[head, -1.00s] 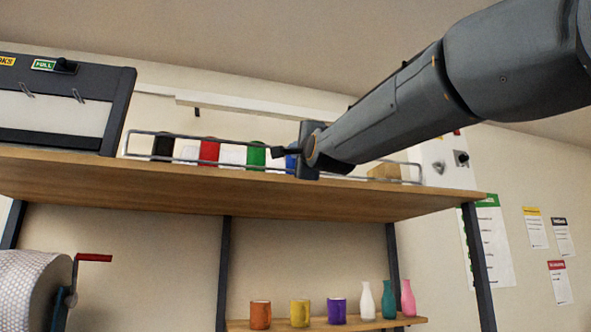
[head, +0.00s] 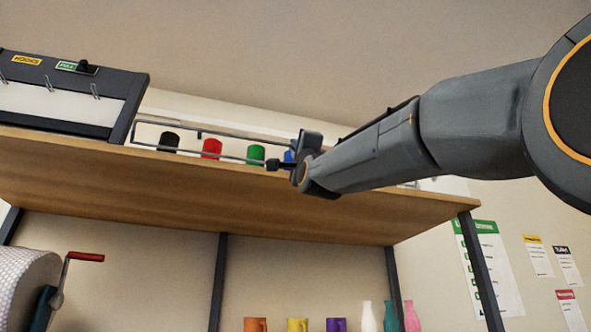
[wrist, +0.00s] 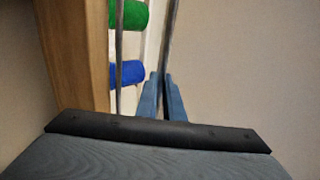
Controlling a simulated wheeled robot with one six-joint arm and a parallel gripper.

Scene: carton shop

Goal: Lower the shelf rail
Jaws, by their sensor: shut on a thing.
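The shelf rail (head: 205,154) is a thin grey wire frame along the front of the high wooden shelf (head: 220,195), with two long bars. My gripper (head: 274,164) is at its right part in the head view. In the wrist view the two blue-grey fingers (wrist: 162,95) are close together on the outer rail bar (wrist: 168,45), the one farther from the wood. A second bar (wrist: 119,60) runs nearer the shelf edge. The rail's right end is hidden behind my arm in the head view.
Behind the rail stand black (head: 168,141), red (head: 211,147), green (head: 256,153) and blue (head: 289,156) mugs. A dark-framed box (head: 60,95) is on the shelf's left. A roll with a red crank (head: 85,257) stands below left. Mugs and vases (head: 366,317) are below.

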